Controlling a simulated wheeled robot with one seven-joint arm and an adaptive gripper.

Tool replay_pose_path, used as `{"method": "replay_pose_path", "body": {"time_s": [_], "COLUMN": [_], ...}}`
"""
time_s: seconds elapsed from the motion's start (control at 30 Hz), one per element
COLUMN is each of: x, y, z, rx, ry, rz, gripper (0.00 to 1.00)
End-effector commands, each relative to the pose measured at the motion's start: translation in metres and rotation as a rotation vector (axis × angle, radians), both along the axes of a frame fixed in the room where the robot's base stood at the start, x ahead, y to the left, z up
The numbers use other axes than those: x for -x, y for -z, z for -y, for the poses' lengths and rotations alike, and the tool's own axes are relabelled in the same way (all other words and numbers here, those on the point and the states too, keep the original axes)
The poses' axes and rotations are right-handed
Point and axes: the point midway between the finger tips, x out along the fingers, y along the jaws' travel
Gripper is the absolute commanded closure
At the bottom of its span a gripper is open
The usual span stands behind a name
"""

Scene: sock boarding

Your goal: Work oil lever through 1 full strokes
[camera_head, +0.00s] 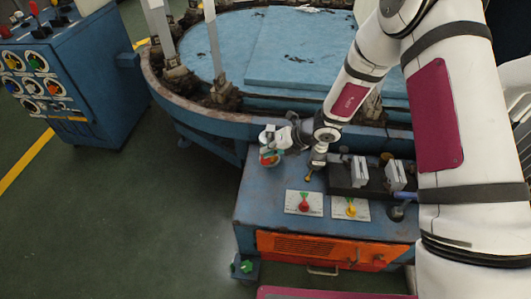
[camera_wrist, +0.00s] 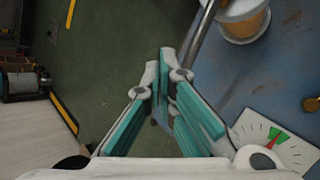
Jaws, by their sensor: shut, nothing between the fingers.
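The likely oil lever is a thin grey metal rod (camera_wrist: 203,32). It runs down beside a round amber pot with a pale top (camera_wrist: 246,24), at the table's left edge in the wrist view. The pot shows in the head view as a small reddish-orange shape (camera_head: 268,160), partly covered by my gripper. My gripper (camera_head: 268,140) is over the table's left edge. In the wrist view my gripper (camera_wrist: 162,62) is shut and empty, with its fingertips close to the rod's lower end. I cannot tell whether they touch it.
The blue machine table (camera_head: 262,205) carries a red-knobbed dial (camera_head: 304,204), a yellow-knobbed dial (camera_head: 350,208), a brass knob (camera_head: 309,177) and a dark block with pale plates (camera_head: 355,180). A round blue turntable (camera_head: 290,50) stands behind. The floor at left is clear up to a control cabinet (camera_head: 85,60).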

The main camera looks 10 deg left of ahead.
Motion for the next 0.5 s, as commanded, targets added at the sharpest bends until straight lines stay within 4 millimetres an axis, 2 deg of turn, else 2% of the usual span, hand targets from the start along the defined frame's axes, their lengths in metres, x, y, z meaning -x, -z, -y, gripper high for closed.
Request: {"method": "replay_pose_path", "body": {"time_s": [0.5], "x": [0.0010], "y": [0.0062], "z": [-0.0002], "rx": [0.000], "ry": [-0.001], "rz": [-0.001], "gripper": [1.00]}}
